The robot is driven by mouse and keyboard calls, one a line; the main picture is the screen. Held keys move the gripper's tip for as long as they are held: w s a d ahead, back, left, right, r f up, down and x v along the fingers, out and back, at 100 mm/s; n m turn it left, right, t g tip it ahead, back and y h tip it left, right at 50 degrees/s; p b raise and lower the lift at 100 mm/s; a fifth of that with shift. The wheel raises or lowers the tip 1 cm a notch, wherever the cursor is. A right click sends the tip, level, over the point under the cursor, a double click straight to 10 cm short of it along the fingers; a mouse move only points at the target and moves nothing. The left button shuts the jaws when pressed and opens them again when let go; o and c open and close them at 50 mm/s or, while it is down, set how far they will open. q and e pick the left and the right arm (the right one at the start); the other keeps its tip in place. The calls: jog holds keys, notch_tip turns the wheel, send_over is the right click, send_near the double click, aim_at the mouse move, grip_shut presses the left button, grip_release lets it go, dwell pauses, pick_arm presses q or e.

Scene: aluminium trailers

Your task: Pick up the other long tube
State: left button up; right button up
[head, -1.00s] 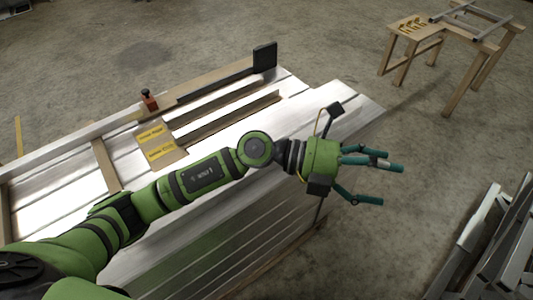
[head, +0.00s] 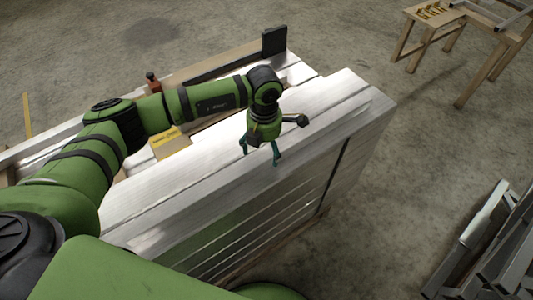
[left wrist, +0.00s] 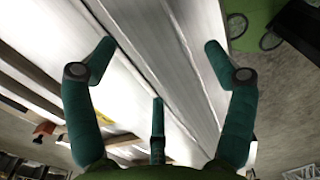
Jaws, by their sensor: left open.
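My left gripper (head: 261,155) is open and empty, pointing down over the bright top of the aluminium stack (head: 330,110). In the left wrist view its three teal fingers (left wrist: 160,48) are spread with nothing between them. Long aluminium profiles run beneath them, and whether the fingers touch these I cannot tell. The long tubes beside the yellow labels (head: 170,143) are mostly hidden behind my left forearm. I cannot make out a separate tube between the fingers. My right gripper is not in view.
A wooden rail with a black upright end plate (head: 274,43) runs along the far edge of the stack. A small red-topped item (head: 152,82) stands there. A wooden trestle table (head: 435,14) is at the back right, and metal frames (head: 490,245) lie at the lower right. Floor between is clear.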

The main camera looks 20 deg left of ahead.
pick_arm(q)
notch_tip(320, 180, down, 2)
jog(key=shift+c, duration=0.4)
grip_shut()
jog(key=shift+w+r, duration=0.15)
jog(key=shift+r, duration=0.1)
